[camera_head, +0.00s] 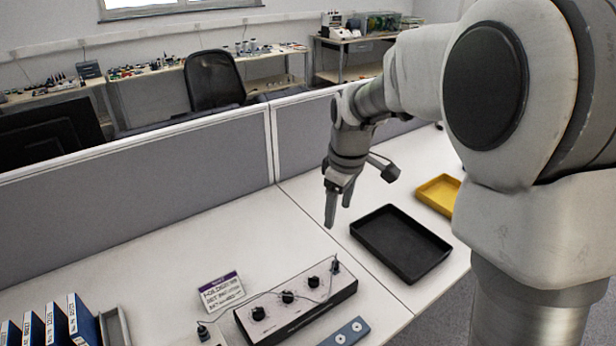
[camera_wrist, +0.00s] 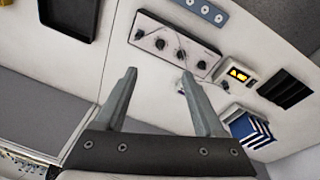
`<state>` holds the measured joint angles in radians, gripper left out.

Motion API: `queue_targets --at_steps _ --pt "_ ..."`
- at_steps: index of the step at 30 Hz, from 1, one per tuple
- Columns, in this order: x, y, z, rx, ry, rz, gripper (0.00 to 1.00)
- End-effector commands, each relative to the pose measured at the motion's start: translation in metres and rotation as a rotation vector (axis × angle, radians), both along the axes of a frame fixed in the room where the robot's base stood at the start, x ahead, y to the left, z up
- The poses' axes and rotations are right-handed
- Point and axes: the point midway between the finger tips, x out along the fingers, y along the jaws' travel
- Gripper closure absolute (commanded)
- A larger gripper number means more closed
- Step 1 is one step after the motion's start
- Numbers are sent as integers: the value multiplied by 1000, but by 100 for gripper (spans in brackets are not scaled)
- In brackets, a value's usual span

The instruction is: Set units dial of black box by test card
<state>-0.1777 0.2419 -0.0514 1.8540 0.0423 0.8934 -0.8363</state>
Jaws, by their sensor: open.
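The black box (camera_head: 296,303) lies on the table, with a pale top face, black sides and a row of dark knobs. It also shows in the wrist view (camera_wrist: 172,38). A thin wire crosses its top. The knob markings are too small to read. The test card (camera_head: 222,292), white with a purple top strip, stands behind the box; its print is too small to read surely. My gripper (camera_head: 338,207) is open and empty, above the table behind the box's right end. Its fingers also show in the wrist view (camera_wrist: 160,84).
A black tray (camera_head: 435,262) and a yellow tray (camera_head: 440,190) lie to the right. Blue binders (camera_head: 75,318) stand at front left. A grey-blue plate (camera_head: 345,333) lies before the box. A meter with lit yellow digits (camera_wrist: 240,74) shows in the wrist view. A grey partition (camera_head: 150,195) borders the table.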

Motion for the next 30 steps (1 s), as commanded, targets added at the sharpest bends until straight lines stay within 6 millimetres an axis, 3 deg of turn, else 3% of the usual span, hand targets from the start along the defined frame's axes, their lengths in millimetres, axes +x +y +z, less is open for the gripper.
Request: queue_targets --at_steps 6,12,23,30 --pt "41 23 -67 -41 74 214 29" --pt "63 39 -118 -64 120 371 29" --pt "69 45 -154 -73 141 439 29" --pt "68 44 -202 -73 143 437 29"
